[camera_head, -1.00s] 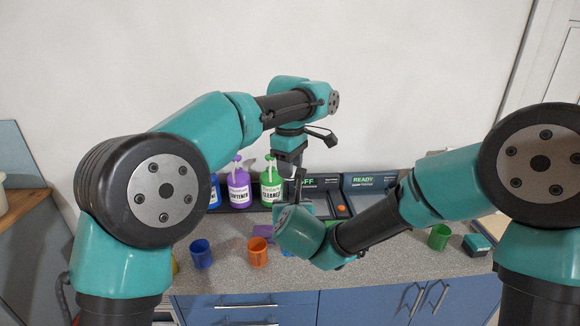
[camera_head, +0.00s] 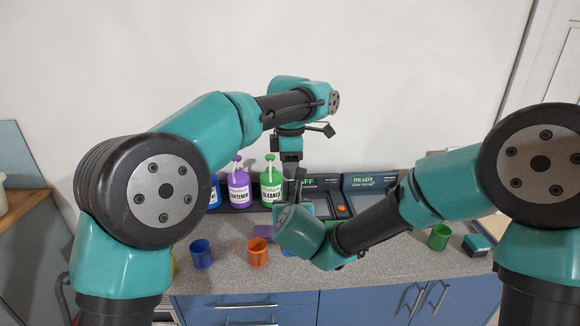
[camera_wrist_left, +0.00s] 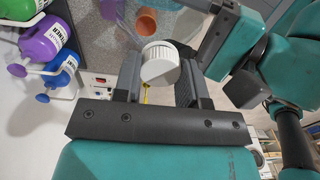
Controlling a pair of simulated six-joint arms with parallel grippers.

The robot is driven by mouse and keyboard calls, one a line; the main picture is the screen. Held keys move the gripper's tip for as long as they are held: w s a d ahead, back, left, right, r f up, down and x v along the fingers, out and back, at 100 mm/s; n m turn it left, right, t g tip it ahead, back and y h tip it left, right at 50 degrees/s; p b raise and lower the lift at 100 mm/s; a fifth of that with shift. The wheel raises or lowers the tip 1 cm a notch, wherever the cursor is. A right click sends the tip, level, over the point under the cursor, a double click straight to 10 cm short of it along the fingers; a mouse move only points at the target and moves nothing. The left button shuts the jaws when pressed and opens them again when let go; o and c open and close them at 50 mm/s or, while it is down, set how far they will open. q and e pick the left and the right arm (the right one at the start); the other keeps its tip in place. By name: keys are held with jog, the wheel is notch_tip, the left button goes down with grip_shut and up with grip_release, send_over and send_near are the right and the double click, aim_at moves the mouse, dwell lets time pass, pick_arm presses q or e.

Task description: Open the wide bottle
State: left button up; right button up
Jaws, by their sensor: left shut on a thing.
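My left gripper (camera_head: 291,182) points down near the middle of the counter. In the left wrist view my left gripper (camera_wrist_left: 160,84) has a white ribbed cap (camera_wrist_left: 160,64) between its two fingers and is shut on it. The body of the wide bottle does not show clearly in either view; in the head view my right wrist covers that spot. My right arm reaches in from the right, its wrist just below my left gripper. A dark finger of my right gripper (camera_wrist_left: 214,38) shows beside the cap in the left wrist view, but its jaw opening is hidden.
Purple (camera_head: 238,190) and green (camera_head: 271,188) pump bottles stand at the back left, with a blue one (camera_head: 214,194) partly hidden. Orange (camera_head: 258,253), blue (camera_head: 201,254) and green (camera_head: 439,238) cups stand on the counter (camera_head: 400,260). A "READY" panel (camera_head: 372,183) is behind.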

pick_arm(q)
jog(key=shift+r, duration=0.1)
dwell(0.3)
jog(key=shift+r, duration=0.35)
jog(key=shift+r, duration=0.65)
jog(key=shift+r, duration=2)
pick_arm(e)
grip_shut()
